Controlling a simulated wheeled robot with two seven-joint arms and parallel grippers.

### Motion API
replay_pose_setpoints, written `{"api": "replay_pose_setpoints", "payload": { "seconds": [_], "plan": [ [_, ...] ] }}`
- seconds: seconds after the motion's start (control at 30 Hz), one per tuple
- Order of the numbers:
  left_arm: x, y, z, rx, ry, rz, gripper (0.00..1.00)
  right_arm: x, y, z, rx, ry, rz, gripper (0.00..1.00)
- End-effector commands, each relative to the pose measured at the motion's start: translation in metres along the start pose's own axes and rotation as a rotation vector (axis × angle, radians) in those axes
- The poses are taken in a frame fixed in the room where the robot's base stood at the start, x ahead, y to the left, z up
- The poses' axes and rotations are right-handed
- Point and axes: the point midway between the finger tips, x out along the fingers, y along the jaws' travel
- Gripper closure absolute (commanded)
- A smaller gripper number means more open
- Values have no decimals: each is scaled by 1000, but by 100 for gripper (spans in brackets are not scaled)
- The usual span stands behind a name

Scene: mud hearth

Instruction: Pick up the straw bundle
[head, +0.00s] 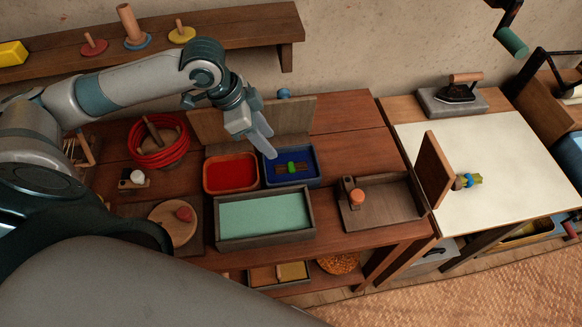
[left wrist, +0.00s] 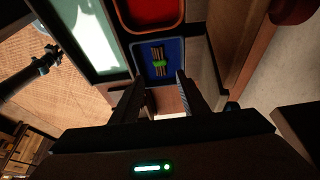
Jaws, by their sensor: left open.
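The straw bundle (head: 292,168) is a small bunch of brown sticks with a bright green band around its middle. It lies in a blue tray (head: 318,174) on the wooden table. In the left wrist view the bundle (left wrist: 159,62) lies in the blue tray (left wrist: 141,55), just beyond the fingertips. My left gripper (head: 262,143) is open and empty, above and slightly left of the bundle, apart from it. In the left wrist view its two fingers (left wrist: 156,84) are spread. My right gripper is in neither view.
A red tray (head: 231,173) stands left of the blue one, with an upright wooden board (head: 205,127) behind them. A green-lined tray (head: 262,216) lies in front. A wooden tray (head: 385,203) is at right.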

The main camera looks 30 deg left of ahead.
Motion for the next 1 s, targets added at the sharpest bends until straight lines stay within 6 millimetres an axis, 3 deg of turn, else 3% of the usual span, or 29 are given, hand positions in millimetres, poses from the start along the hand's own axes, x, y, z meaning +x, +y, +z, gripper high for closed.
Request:
{"api": "replay_pose_setpoints", "payload": {
  "seconds": [0.2, 0.4, 1.0],
  "plan": [
    [40, 1, 0, -3, 0, 3, 59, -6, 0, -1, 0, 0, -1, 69],
    [66, 0, 0, -1, 0, 1, 59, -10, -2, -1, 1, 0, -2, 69],
    [80, 0, 0, -1, 0, 0, 59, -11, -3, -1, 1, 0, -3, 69]
  ]
}}
